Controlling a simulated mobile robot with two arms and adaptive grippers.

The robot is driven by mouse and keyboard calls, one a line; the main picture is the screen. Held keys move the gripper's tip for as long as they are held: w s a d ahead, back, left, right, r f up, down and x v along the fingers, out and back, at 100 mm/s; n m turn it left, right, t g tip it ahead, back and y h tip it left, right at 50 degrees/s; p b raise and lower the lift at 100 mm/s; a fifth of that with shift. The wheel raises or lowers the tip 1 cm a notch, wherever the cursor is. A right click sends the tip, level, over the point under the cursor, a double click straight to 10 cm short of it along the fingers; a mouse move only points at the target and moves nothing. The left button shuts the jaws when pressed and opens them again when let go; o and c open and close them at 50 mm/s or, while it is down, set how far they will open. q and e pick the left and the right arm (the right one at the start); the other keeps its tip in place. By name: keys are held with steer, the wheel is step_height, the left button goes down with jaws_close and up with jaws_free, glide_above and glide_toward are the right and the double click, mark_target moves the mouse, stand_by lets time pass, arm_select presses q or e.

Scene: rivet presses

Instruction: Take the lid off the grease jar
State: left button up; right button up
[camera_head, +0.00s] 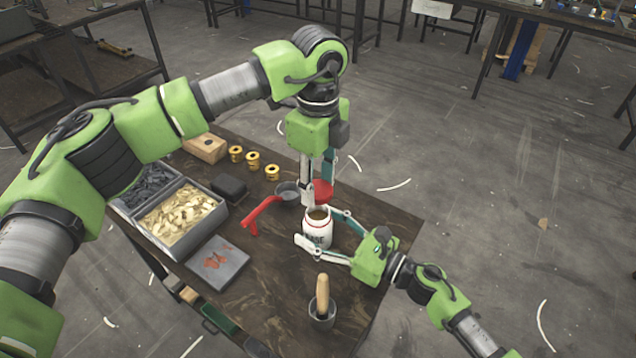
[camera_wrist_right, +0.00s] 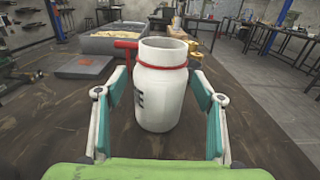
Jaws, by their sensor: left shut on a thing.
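The white grease jar (camera_head: 317,236) stands upright on the dark table, with a red ring round its neck. Its mouth is uncovered and shows brownish contents in the head view. The jar (camera_wrist_right: 160,92) fills the middle of the right wrist view. The red lid (camera_head: 324,191) is off the jar, held above and just behind it by my left gripper (camera_head: 317,189), which is shut on it. My right gripper (camera_head: 322,232) is open, its fingers on both sides of the jar. In the right wrist view the right gripper (camera_wrist_right: 164,100) shows gaps between fingers and jar.
A red-handled tool (camera_head: 260,212) and a grey cup (camera_head: 287,193) are left of the jar. A cup with a wooden handle (camera_head: 322,298) stands in front. A two-part bin (camera_head: 222,216), a grey pad (camera_head: 208,279) and several gold spools (camera_head: 253,159) occupy the left and back.

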steer(key=shift+s+d, duration=0.1)
steer(key=v, duration=1.1)
steer(key=shift+s+d, duration=0.2)
steer(key=shift+d, duration=0.15)
